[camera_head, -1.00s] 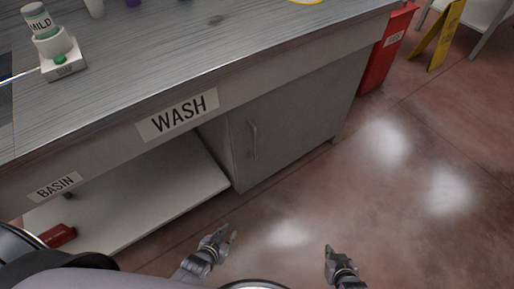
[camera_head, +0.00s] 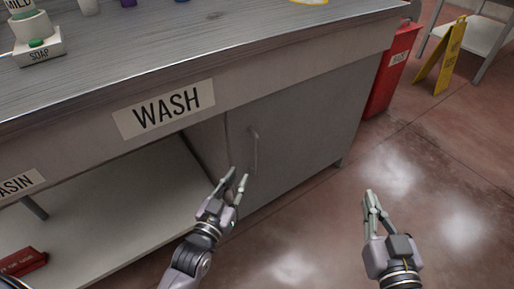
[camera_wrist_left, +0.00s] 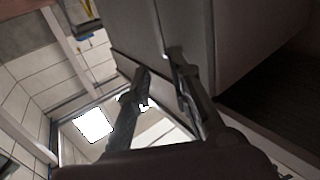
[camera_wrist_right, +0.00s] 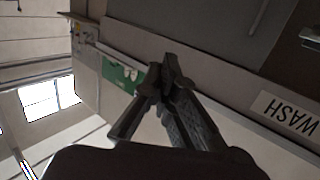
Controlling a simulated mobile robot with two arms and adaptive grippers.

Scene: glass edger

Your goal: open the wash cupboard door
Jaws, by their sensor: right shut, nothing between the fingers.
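The wash cupboard door (camera_head: 300,130) is a grey panel under the counter, right of the open shelf, and looks shut. Its upright bar handle (camera_head: 254,152) is near the door's left edge. My left gripper (camera_head: 236,180) is open, with its fingertips just below and left of the handle in the head view. In the left wrist view its fingers (camera_wrist_left: 158,82) are apart, with nothing clearly between them. My right gripper (camera_head: 369,195) is shut and empty, over the floor right of the cupboard. The right wrist view shows its fingertips (camera_wrist_right: 166,66) together.
The counter (camera_head: 200,52) bears the WASH sign (camera_head: 164,108), with a soap dispenser (camera_head: 38,45) on top. The open shelf (camera_head: 120,205) holds a red box (camera_head: 22,262). A red bin (camera_head: 390,75) and yellow floor sign (camera_head: 440,55) stand right. The floor before the door is clear.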

